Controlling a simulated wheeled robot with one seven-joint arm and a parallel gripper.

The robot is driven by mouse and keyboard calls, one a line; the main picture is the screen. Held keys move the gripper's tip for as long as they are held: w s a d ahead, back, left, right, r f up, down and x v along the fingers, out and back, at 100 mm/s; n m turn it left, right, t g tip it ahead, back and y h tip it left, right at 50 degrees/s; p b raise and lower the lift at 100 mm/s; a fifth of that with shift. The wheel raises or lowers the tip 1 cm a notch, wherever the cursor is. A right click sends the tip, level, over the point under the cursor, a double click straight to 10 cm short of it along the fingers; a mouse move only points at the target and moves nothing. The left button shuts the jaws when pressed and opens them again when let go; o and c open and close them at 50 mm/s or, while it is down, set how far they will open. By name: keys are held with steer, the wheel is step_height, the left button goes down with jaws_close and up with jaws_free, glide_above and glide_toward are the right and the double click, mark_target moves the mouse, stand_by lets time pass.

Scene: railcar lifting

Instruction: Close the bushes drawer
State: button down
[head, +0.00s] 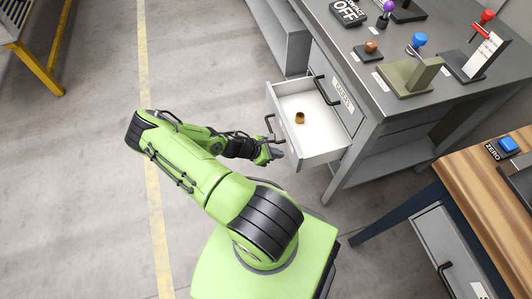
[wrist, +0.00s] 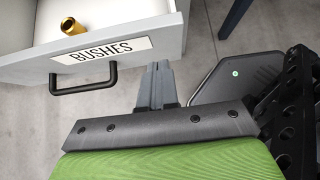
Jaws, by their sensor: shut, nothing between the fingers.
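The bushes drawer (head: 317,136) is pulled out from the grey workbench in the head view. It is white inside and holds a small brass bush (head: 300,118). In the wrist view the drawer front (wrist: 150,55) carries a BUSHES label (wrist: 101,50) and a black bar handle (wrist: 84,83). The brass bush (wrist: 72,26) shows inside. My gripper (head: 279,153) is just outside the drawer front, near its lower right corner in the head view. In the wrist view my gripper (wrist: 158,68) has its fingers together, right of the handle, with nothing held. I cannot tell whether they touch the front.
The grey workbench (head: 400,108) holds stands with coloured knobs and an OFF sign. A wooden-topped bench (head: 480,160) with a drawer unit stands at the right. A yellow-legged table (head: 38,70) is at the far left. The floor left of the drawer is clear.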

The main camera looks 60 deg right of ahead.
mark_target(296, 151)
steer(key=shift+s+d+f, duration=0.15)
steer(key=shift+s+d, duration=1.35)
steer(key=shift+s, duration=0.05)
steer(key=shift+s+d, duration=0.3)
steer(key=shift+s, duration=0.05)
steer(key=s+d+p, duration=0.2)
steer(key=s+d, duration=1.2)
steer(key=shift+p, duration=0.3)
